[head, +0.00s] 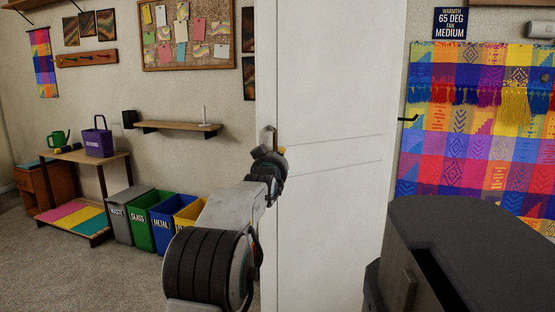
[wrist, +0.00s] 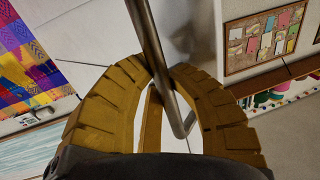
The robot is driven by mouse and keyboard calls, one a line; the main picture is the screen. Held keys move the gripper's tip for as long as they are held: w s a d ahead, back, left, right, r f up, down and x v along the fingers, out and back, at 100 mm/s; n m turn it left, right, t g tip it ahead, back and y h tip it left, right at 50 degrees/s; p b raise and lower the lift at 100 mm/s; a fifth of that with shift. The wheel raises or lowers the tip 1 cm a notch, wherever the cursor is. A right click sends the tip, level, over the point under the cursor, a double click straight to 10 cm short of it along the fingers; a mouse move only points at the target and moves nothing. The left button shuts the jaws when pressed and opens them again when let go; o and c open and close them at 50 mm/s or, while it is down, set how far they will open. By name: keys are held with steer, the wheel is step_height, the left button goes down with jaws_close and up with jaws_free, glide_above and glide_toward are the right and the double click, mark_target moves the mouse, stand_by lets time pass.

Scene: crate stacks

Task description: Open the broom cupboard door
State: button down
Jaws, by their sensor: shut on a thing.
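The tall white panel door (head: 335,210) stands in the middle of the head view, with its narrow edge on the left. A grey metal handle (head: 270,135) is near that left edge. My gripper (head: 268,155) is at the handle's lower part. In the wrist view, the yellow-brown ridged fingers of my gripper (wrist: 163,72) close around the metal bar of the handle (wrist: 150,30). The bar's lower end shows between the fingers. The inside of the cupboard is not visible, and I cannot tell whether the door stands ajar.
A dark grey bin-like body (head: 440,225) is at the lower right. Several sorting bins (head: 140,222) and a low bench (head: 85,160) with a purple basket (head: 98,140) stand left. A wall shelf (head: 178,127) is behind. Carpet (head: 90,280) is clear at front left.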

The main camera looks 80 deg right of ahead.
steer(key=shift+a, duration=0.3)
steer(key=c, duration=1.3)
jaws_free()
steer(key=shift+w, duration=0.1)
steer(key=shift+o, duration=1.1)
steer(key=shift+a, duration=0.15)
steer(key=a, duration=1.1)
steer(key=shift+w+a, duration=0.3)
steer(key=shift+a, duration=0.05)
steer(key=shift+o, duration=0.2)
